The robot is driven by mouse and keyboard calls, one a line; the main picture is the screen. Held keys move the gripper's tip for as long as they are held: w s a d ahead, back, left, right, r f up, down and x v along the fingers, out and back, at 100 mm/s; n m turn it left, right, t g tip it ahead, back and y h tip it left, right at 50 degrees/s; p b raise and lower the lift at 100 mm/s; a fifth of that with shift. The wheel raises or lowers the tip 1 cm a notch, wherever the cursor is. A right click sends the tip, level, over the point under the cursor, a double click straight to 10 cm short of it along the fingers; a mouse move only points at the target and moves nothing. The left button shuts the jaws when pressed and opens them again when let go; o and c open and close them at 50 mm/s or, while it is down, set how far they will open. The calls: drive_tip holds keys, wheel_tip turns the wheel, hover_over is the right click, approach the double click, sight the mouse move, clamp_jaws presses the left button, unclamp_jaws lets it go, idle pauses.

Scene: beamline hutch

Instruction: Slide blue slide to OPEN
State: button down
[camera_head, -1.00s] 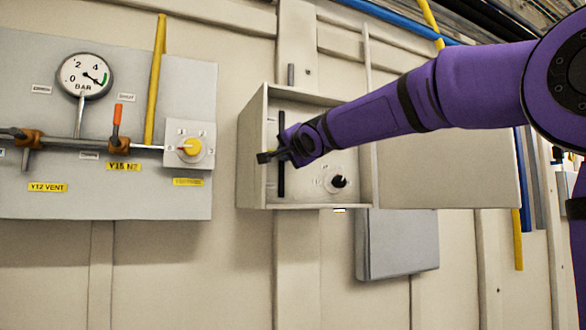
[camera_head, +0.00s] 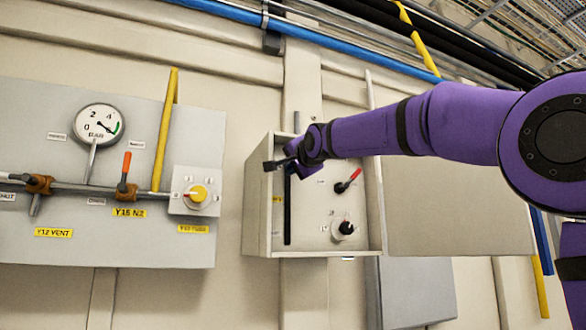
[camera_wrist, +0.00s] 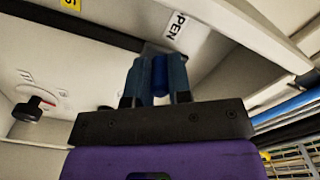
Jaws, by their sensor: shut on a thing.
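The blue slide (camera_wrist: 159,76) shows in the wrist view as a blue knob between my two fingers. My gripper (camera_wrist: 157,84) is shut on it. In the head view my gripper (camera_head: 277,164) is at the top end of the black vertical track (camera_head: 287,212), inside the open box, and hides the knob. In the wrist view the track (camera_wrist: 95,29) runs to my fingers, and the white OPEN label (camera_wrist: 175,26) lies close beside the fingertips, partly cut off to "PEN".
The open box (camera_head: 258,205) has side walls close around my gripper. It also holds a red-handled switch (camera_head: 348,181) and a black knob (camera_head: 346,228). Its door (camera_head: 460,215) hangs open to the right. A gauge panel (camera_head: 80,250) is to the left.

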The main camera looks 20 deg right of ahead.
drive_tip(key=c, duration=1.1)
unclamp_jaws()
drive_tip(key=shift+o, duration=0.2)
drive_tip(key=shift+s, duration=0.1)
drive_tip(key=s, duration=1)
drive_tip(key=shift+s+d, duration=0.2)
drive_tip(key=shift+s, duration=0.1)
drive_tip(key=shift+f, duration=0.1)
drive_tip(key=s+d+f+n+g, duration=0.1)
drive_tip(key=s+f+n+g, duration=0.2)
drive_tip(key=s+f, duration=0.6)
drive_tip(key=s+f+n+g, duration=0.4)
drive_tip(key=s+f, duration=0.5)
drive_tip(key=f, duration=1.2)
drive_tip(key=s+d+f+n+g, duration=0.1)
drive_tip(key=s+f+n+g, duration=0.2)
drive_tip(key=s+f, duration=0.7)
wheel_tip(320, 180, down, 5)
drive_tip(key=g, duration=0.2)
drive_tip(key=shift+d+n+g+h, duration=0.3)
drive_tip(key=shift+d+n+g, duration=0.05)
drive_tip(key=shift+n+g, duration=0.05)
